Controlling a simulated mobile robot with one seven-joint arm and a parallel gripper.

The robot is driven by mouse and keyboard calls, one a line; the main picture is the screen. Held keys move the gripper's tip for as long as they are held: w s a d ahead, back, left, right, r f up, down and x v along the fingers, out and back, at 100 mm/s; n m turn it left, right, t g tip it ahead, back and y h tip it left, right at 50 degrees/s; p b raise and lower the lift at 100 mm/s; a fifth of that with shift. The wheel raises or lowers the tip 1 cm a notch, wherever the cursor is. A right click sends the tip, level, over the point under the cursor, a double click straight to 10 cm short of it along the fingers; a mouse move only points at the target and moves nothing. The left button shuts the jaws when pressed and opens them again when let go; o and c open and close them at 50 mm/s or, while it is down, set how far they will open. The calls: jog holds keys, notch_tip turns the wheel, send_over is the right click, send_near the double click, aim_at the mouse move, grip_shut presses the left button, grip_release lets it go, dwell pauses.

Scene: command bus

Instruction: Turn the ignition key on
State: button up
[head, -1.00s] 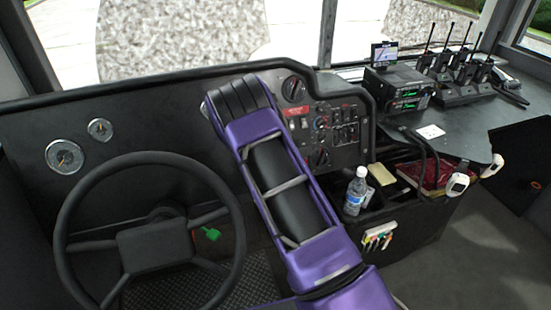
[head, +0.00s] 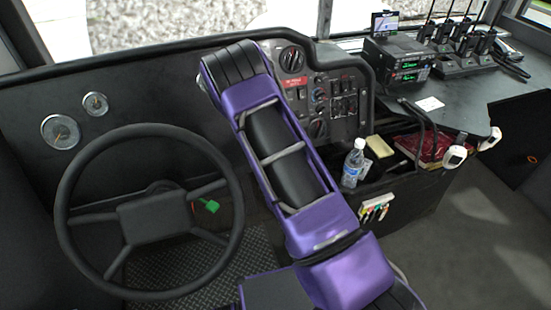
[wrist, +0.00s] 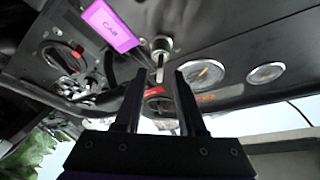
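No key is clearly visible there. My purple arm reaches to the dashboard and my gripper is hidden behind it.
The steering wheel (head: 150,212) stands at the left, below two gauges (head: 60,131). A switch panel (head: 338,105) is right of my arm. A water bottle (head: 353,165) stands in the console. Radios (head: 398,66) sit on the right shelf.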

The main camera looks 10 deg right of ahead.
jog(key=s+a, duration=0.2)
jog(key=s, duration=1.2)
jog(key=shift+s+a, duration=0.15)
jog(key=shift+s, duration=0.15)
jog(key=shift+w, duration=0.1)
